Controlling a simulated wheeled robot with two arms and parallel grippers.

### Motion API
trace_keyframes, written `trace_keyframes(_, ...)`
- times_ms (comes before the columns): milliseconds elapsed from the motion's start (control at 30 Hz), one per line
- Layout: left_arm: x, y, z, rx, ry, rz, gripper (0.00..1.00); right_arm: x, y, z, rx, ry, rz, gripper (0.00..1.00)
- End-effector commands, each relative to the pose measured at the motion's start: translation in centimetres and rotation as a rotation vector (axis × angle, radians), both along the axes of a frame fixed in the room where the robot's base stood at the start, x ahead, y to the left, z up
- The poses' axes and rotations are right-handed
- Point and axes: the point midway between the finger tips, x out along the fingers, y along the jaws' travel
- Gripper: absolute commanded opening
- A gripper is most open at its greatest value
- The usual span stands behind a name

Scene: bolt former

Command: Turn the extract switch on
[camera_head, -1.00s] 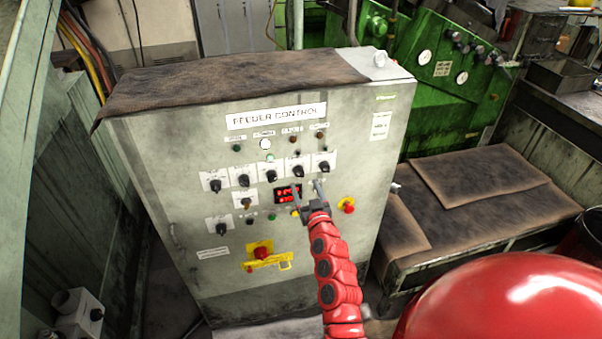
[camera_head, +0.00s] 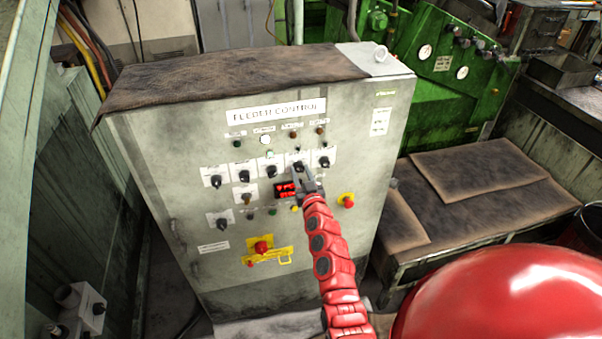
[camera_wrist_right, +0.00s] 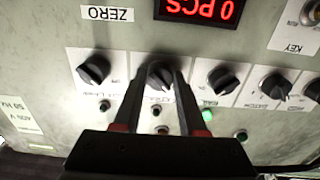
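The grey feeder control panel (camera_head: 350,130) carries a row of black rotary switches on white plates. My right gripper (camera_head: 302,172) is at the second switch from the right in the upper row (camera_head: 298,166). In the right wrist view, which looks upside down, this switch (camera_wrist_right: 160,77) sits between the two dark fingers of the gripper (camera_wrist_right: 159,82). One finger stands on each side of the knob, apparently with small gaps. Its label is partly hidden and hard to read; I cannot confirm it says extract. My left gripper is not in view.
A red digital display (camera_wrist_right: 200,10) sits below the switch row. Neighbouring knobs stand close on both sides, at left (camera_wrist_right: 95,70) and right (camera_wrist_right: 222,78) in the wrist view. A red emergency button (camera_head: 347,200) sits lower right on the panel.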

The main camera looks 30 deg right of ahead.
Motion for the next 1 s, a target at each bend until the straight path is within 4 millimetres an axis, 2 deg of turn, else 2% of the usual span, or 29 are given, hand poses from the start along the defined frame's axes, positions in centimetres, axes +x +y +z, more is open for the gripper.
trace_keyframes(33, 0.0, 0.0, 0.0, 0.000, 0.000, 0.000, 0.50, 0.0, 0.0, 0.0, 0.000, 0.000, 0.000, 0.22)
trace_keyframes(167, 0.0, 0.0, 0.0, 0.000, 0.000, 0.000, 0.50, 0.0, 0.0, 0.0, 0.000, 0.000, 0.000, 0.00)
trace_keyframes(567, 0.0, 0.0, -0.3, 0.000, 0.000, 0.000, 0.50, 0.0, -0.1, 0.0, 0.045, -0.014, -0.001, 0.00)
trace_keyframes(767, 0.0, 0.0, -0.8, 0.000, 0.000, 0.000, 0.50, 0.0, -0.1, -0.1, 0.154, -0.046, -0.002, 0.00)
trace_keyframes(1000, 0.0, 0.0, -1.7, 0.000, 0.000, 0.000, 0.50, 0.0, -0.1, -0.1, 0.359, -0.107, -0.002, 0.00)
